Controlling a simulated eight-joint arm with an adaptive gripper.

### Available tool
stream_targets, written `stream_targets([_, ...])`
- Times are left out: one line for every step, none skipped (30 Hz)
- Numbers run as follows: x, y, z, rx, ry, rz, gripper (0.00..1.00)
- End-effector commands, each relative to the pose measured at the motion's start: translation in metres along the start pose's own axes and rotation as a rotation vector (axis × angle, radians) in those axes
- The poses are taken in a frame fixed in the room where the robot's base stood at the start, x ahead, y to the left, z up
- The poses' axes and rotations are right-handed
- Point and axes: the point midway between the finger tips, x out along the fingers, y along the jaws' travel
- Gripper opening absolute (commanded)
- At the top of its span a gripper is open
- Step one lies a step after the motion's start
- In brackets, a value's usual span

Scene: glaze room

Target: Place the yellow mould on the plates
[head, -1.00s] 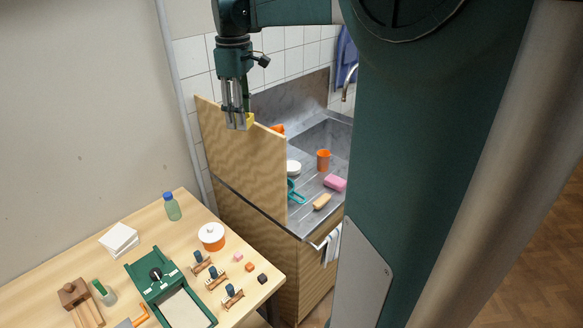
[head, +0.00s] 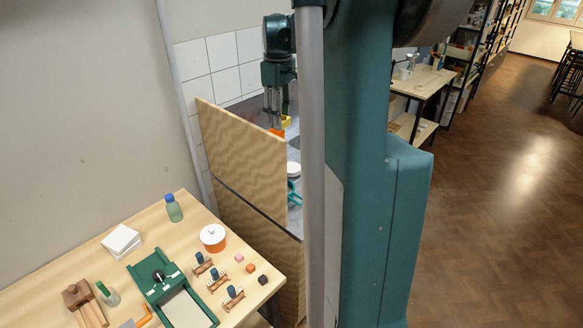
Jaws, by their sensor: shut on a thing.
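My gripper (head: 275,118) hangs pointing down behind the upper edge of the wooden panel, over the sink counter. It is shut on the yellow mould (head: 287,121), a small yellow piece showing at the right of the fingertips; the fingers partly hide it. A round white stack that looks like the plates (head: 293,169) lies on the metal counter, lower in the picture than my gripper and a little to the right. The mould is apart from it. The panel and my own arm parts hide some of the counter around the stack.
The wooden panel (head: 240,150) stands upright between the table and the counter. An orange thing (head: 277,132) shows just below my gripper, and a teal item (head: 294,192) lies near the white stack. The table (head: 65,262) holds a bottle, a lidded pot, a green press and small blocks.

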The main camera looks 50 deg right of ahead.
Motion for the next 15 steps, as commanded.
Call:
stream_targets([0.005, 0.007, -0.004, 0.005, 0.000, 0.000, 0.23])
stream_targets([0.009, 0.011, -0.006, 0.008, 0.000, 0.000, 0.23])
stream_targets([0.014, 0.017, -0.009, 0.011, 0.000, 0.000, 0.23])
stream_targets([0.018, 0.021, -0.012, 0.014, 0.000, 0.000, 0.23])
stream_targets([0.022, 0.025, -0.014, 0.017, 0.000, 0.000, 0.23])
stream_targets([0.027, 0.030, -0.017, 0.020, 0.000, 0.000, 0.23])
stream_targets([0.031, 0.034, -0.018, 0.023, 0.000, 0.000, 0.23])
stream_targets([0.035, 0.038, -0.021, 0.026, 0.000, 0.000, 0.23])
stream_targets([0.040, 0.043, -0.023, 0.030, 0.000, 0.000, 0.23])
stream_targets([0.045, 0.047, -0.025, 0.033, 0.000, 0.000, 0.23])
stream_targets([0.049, 0.051, -0.027, 0.036, 0.000, 0.000, 0.23])
stream_targets([0.055, 0.056, -0.029, 0.040, 0.000, 0.000, 0.23])
stream_targets([0.059, 0.060, -0.031, 0.043, 0.000, 0.000, 0.23])
stream_targets([0.063, 0.064, -0.033, 0.046, 0.000, 0.000, 0.23])
stream_targets([0.069, 0.069, -0.035, 0.051, 0.000, 0.000, 0.23])
